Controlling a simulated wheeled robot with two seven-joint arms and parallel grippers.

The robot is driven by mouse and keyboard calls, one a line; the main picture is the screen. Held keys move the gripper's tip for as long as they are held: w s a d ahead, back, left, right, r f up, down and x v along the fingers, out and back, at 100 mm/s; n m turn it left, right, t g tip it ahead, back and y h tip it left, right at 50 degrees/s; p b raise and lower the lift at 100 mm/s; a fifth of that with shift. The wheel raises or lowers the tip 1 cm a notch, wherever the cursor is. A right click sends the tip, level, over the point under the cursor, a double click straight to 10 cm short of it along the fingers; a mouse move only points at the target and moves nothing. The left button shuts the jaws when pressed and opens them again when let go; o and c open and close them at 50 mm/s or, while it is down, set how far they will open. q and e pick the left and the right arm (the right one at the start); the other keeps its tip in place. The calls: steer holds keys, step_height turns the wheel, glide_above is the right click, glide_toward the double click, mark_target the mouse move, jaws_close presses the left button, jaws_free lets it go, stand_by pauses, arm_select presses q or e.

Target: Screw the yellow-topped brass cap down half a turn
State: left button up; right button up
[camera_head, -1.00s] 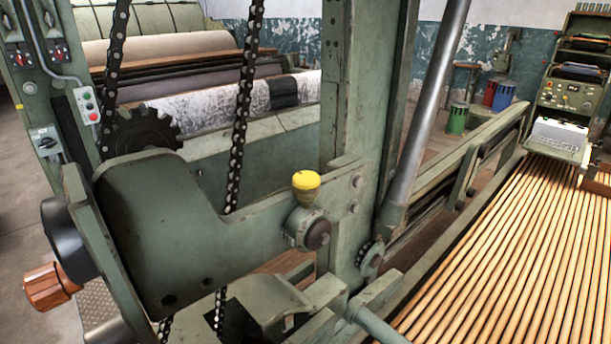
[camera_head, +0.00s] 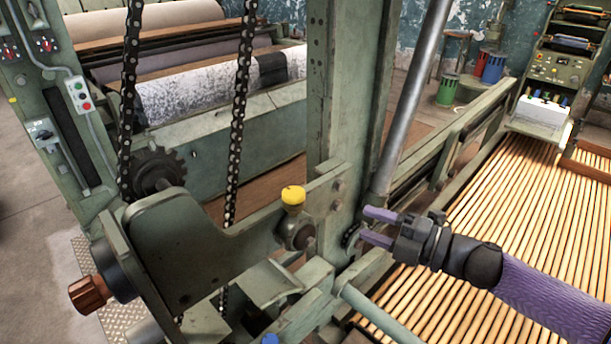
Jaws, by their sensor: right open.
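The yellow-topped brass cap (camera_head: 293,195) stands upright on a round fitting (camera_head: 298,232) on the green machine's side plate. Its yellow top shows clearly, with a short brass-coloured part below it. My right gripper (camera_head: 370,226) comes in from the right on a purple arm. Its two purple fingers point left toward the cap and are spread apart with nothing between them. They are to the right of the cap, apart from it, near the foot of the green upright. My left gripper is not in view.
A green upright post (camera_head: 338,110) and a slanted metal tube (camera_head: 410,100) rise behind the cap. Two chains hang to the left, one by a dark gear (camera_head: 157,170). A wooden slatted bed (camera_head: 500,215) lies at right. A wood-coloured knob (camera_head: 87,296) sticks out at lower left.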

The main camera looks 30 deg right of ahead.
mark_target(304, 202)
steer(key=shift+w+a+r+n+g+y+b, duration=0.25)
steer(key=shift+w+a+r+n+y+b, duration=0.3)
steer(key=shift+w+a, duration=0.85)
steer(key=shift+w+a+r+n+g+y+b, duration=0.25)
steer(key=shift+w+a+r+n+b, duration=0.25)
steer(key=shift+w+a, duration=0.85)
steer(key=shift+w+a+r+n+g+y+b, duration=0.2)
steer(key=shift+w+a+r+n+y+b, duration=0.4)
steer(key=shift+a, duration=1.4)
steer(key=shift+w+r+m, duration=0.1)
steer(key=shift+w+m, duration=0.05)
steer(key=shift+m, duration=0.1)
steer(key=shift+h+p, duration=0.3)
jaws_close()
